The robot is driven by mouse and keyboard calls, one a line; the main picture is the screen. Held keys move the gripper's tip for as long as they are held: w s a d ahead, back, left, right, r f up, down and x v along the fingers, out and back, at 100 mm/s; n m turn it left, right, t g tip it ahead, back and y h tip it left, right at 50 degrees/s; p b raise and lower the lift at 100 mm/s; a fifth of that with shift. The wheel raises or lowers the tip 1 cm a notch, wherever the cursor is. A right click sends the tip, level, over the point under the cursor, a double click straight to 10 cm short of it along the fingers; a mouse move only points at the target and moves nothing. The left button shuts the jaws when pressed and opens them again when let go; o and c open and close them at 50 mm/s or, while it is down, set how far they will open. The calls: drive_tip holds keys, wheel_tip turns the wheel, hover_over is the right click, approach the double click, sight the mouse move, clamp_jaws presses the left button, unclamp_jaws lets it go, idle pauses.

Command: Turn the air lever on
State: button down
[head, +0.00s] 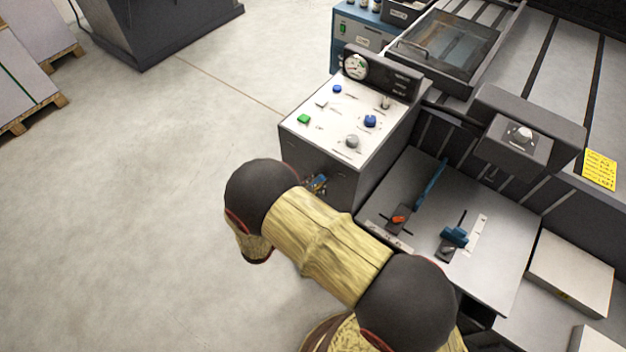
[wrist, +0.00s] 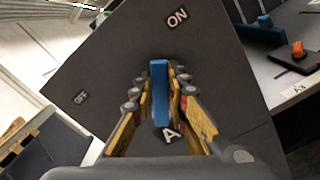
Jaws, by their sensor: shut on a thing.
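The air lever (wrist: 160,100) is a blue bar on the dark side panel of the machine, in the middle of the wrist view. The ON label (wrist: 177,18) lies above it and a little right. The OFF label (wrist: 81,97) lies to its left. A partly covered label with an "A" (wrist: 171,134) shows below it. My gripper (wrist: 158,80) has a finger on each side of the lever and is shut on it. I cannot tell its exact setting. In the head view my arm hides most of the gripper and the lever, beside the control cabinet.
The white-topped control cabinet (head: 318,122) carries knobs, buttons and a gauge (head: 355,67). A grey plate (head: 490,270) with an orange-tipped lever (head: 399,219) and a blue lever (head: 454,236) is to its right.

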drive_tip(key=shift+s+d+f+m+b, duration=0.35)
drive_tip(key=shift+f+m+b, duration=0.1)
drive_tip(key=shift+m, duration=0.55)
drive_tip(key=c, duration=1.7)
unclamp_jaws()
drive_tip(key=v, duration=1.2)
drive_tip(key=shift+a, duration=0.1)
